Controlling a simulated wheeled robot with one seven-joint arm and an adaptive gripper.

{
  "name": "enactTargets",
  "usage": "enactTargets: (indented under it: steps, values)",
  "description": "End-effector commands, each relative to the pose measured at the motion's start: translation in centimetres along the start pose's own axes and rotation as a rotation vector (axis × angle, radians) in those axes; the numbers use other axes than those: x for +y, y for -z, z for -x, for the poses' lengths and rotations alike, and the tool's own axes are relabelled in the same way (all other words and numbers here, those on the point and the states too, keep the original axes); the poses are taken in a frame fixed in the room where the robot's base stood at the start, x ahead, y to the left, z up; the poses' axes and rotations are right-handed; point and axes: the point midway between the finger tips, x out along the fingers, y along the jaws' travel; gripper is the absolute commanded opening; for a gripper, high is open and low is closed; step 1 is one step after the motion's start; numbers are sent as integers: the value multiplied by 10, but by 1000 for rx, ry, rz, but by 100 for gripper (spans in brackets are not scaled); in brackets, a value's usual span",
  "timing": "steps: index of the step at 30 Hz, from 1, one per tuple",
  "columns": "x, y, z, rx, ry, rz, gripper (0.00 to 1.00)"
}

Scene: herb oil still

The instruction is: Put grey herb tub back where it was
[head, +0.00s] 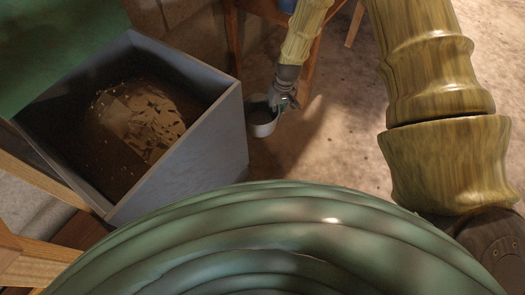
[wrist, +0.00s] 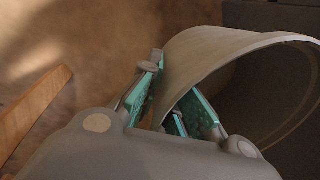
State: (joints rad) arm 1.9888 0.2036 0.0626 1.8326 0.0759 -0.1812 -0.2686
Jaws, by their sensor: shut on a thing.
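The grey herb tub (head: 262,122) is a small round open tub beside the right wall of the large grey box, low in the head view. My gripper (head: 283,100) is shut on its rim, at the tub's upper right side. In the wrist view the tub (wrist: 225,50) fills the upper right, its open mouth facing right. The green-padded fingers of my gripper (wrist: 170,100) pinch its wall, one on each side. The tub's inside looks dark, and I cannot tell whether it holds anything. I cannot tell whether its bottom touches the floor.
The large open grey box (head: 190,150) holds brown, lumpy material. A green panel (head: 55,45) lies at the upper left. Wooden legs (head: 233,40) stand behind my gripper, and a wooden bar (wrist: 30,110) shows in the wrist view. The floor (head: 335,120) to the right is bare.

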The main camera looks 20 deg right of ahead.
Motion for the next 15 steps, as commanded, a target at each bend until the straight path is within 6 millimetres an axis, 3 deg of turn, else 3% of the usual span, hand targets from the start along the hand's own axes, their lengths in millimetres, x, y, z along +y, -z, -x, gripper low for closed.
enactTargets:
  steps: [1,6,15]
  values:
    - [6,1,-22,1,0,0,0]
    - [16,3,-55,-1,-1,1,0]
    - [25,6,-77,0,-3,4,0]
